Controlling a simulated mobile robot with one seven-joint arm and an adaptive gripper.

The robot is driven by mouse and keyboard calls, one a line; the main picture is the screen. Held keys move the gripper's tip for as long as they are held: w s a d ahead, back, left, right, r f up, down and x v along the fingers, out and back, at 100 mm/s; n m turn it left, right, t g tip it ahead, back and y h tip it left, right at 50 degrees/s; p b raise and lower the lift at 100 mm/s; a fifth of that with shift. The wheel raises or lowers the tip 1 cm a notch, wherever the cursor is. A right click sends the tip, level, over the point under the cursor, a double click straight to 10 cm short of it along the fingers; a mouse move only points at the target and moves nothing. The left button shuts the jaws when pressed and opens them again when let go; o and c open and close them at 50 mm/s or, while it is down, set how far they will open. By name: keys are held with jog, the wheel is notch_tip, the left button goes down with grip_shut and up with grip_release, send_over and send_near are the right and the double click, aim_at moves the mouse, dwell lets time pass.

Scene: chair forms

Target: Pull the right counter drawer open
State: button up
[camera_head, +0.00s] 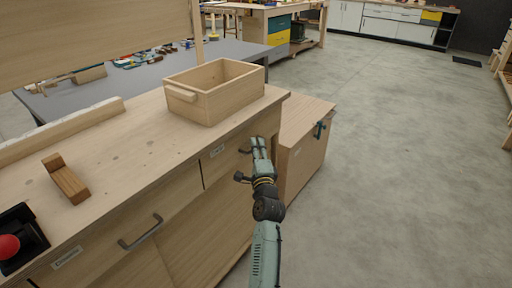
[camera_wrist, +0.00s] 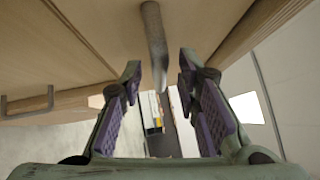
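The right counter drawer (camera_head: 228,158) has a pale wood front and looks flush with the counter. Its dark handle (camera_head: 244,151) is partly hidden by my gripper in the head view. My gripper (camera_head: 258,143) is at the right end of the drawer front, beside the handle. In the wrist view my gripper (camera_wrist: 160,68) is open, with its purple-padded fingers apart. The grey bar of the handle (camera_wrist: 153,35) shows between the fingertips, with a gap on both sides. I cannot tell how deep the bar sits between them.
The left drawer's handle (camera_head: 140,232) is further left on the counter (camera_head: 130,160). An open wooden box (camera_head: 215,90) and a wooden block (camera_head: 66,179) stand on top. A lower wooden cabinet (camera_head: 305,150) stands close right of my gripper. The floor (camera_head: 400,170) to the right is clear.

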jog(key=shift+w, duration=0.45)
jog(key=shift+c, duration=0.2)
grip_shut()
dwell(0.4)
